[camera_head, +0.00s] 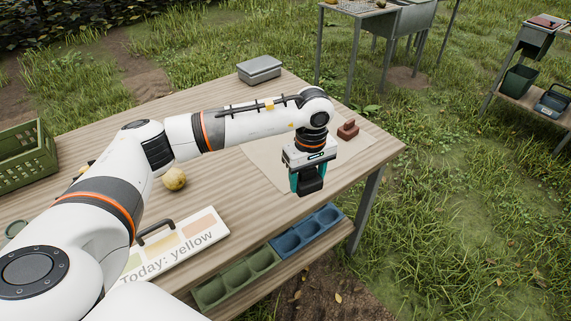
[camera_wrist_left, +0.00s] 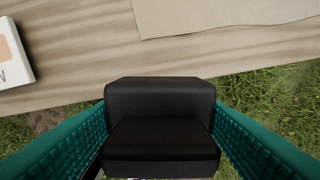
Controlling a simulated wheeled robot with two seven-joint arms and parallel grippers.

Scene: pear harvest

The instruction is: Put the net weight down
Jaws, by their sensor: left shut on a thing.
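The net weight appears as a black stepped block (camera_wrist_left: 160,110). It also shows in the head view (camera_head: 311,184). My left gripper (camera_head: 306,178) is shut on it, with one teal ribbed finger on each side. In the wrist view, the block is above the table's front edge, with grass visible beyond. The block appears clear of the tabletop. Its lower side is hidden, and its exact height cannot be told. My right gripper is not in view.
A tan mat (camera_head: 262,165) lies under the forearm, with a dark red object (camera_head: 348,129) on it. A grey box (camera_head: 259,69), a yellow pear (camera_head: 174,179), a sign board (camera_head: 190,235) and a green crate (camera_head: 25,160) are on the table. Blue (camera_head: 308,230) and green (camera_head: 240,281) trays line the front.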

